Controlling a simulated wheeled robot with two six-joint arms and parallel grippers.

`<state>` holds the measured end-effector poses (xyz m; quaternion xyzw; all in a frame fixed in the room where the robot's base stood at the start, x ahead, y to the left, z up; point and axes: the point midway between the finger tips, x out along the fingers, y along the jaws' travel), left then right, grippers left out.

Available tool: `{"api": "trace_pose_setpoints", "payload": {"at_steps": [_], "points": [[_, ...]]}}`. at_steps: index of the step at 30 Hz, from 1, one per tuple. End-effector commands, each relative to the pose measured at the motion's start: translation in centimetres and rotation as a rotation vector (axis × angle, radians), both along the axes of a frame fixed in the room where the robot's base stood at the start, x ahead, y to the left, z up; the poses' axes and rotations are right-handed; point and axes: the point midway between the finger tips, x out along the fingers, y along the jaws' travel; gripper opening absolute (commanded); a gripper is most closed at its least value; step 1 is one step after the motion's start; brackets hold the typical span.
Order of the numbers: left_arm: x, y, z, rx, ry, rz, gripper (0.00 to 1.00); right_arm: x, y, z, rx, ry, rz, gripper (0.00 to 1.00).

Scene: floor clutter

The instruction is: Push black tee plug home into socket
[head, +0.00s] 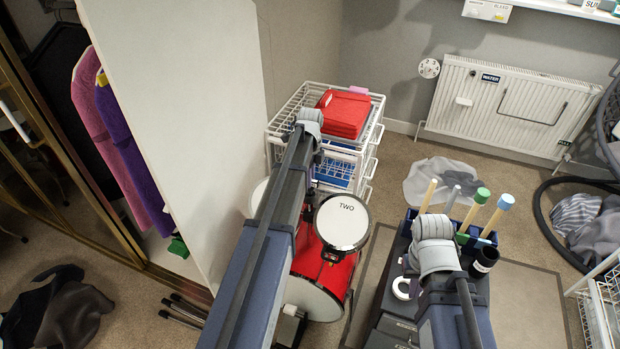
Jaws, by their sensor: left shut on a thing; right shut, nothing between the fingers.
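I cannot make out the black tee plug or its socket in the head view. My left arm reaches up from the bottom middle, over the red drum, to a grey joint near the white wire rack. My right arm comes in at the lower right, its grey joint over a dark tool cart. The fingers of both grippers are hidden behind my own arm links, so what they hold does not show.
A red drum (330,268) and a white drum head marked TWO (342,222) stand mid-floor. The dark cart (480,300) carries upright handles. A radiator (500,125) is behind; a white panel (185,110) stands left.

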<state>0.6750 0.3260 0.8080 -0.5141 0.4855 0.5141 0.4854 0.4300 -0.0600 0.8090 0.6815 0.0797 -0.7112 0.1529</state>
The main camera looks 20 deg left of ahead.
Motion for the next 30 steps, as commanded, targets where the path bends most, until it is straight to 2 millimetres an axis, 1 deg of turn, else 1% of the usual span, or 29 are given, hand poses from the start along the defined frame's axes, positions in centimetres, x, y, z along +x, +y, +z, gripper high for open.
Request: {"api": "trace_pose_setpoints", "payload": {"at_steps": [30], "points": [[0.0, 0.0, -2.5, 0.000, 0.000, 0.000, 0.00, 0.0, 0.0, -2.6, 0.000, 0.000, 0.000, 0.00]]}}
